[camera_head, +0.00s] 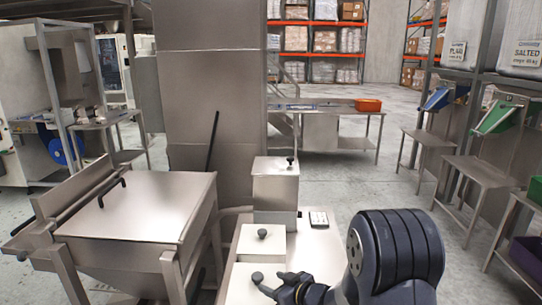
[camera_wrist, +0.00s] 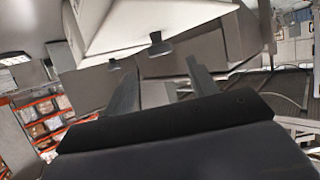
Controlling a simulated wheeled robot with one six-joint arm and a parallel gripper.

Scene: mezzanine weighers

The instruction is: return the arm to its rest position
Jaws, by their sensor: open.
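My arm (camera_head: 395,250) reaches in from the lower right in the head view. My gripper (camera_head: 268,288) is low in that view, beside a dark round knob (camera_head: 257,277) on a steel lid; I cannot tell whether they touch. In the wrist view my gripper (camera_wrist: 160,75) shows two grey fingers spread apart with nothing held between them. A dark knob (camera_wrist: 156,45) on a pale steel box appears beyond the fingers, and the picture is tilted.
Steel lidded boxes (camera_head: 275,190) with knobs stand close by, next to a small keypad (camera_head: 319,218). A large steel hopper (camera_head: 135,205) is at left. A steel bench (camera_head: 330,105) holds an orange tray (camera_head: 368,105). Floor right of centre is clear.

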